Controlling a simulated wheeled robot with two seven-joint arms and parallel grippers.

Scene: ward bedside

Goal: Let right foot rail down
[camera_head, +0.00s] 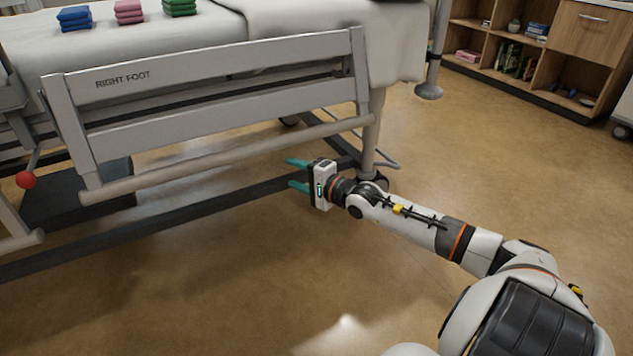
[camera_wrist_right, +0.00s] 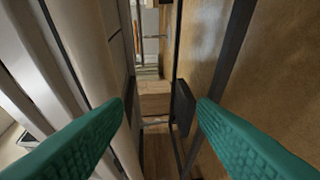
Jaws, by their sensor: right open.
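The right foot rail (camera_head: 220,62), a grey barred panel lettered RIGHT FOOT, stands upright along the near side of the bed. A red ball knob (camera_head: 26,180) on a short lever shows below its left end. My right gripper (camera_head: 290,174) is open and empty, with teal fingers pointing left. It is below the rail's right part, near the bed's lower frame, and apart from the knob. In the right wrist view the open fingers (camera_wrist_right: 160,102) have nothing between them, and pale bed bars run along the left. My left gripper is out of view.
Blue (camera_head: 75,18), pink (camera_head: 128,12) and green (camera_head: 180,7) folded cloths lie on the mattress (camera_head: 150,40). A dark lower bed bar (camera_head: 170,218) runs near the floor. A wooden shelf unit (camera_head: 545,50) stands at the back right. The floor (camera_head: 210,290) in front is clear.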

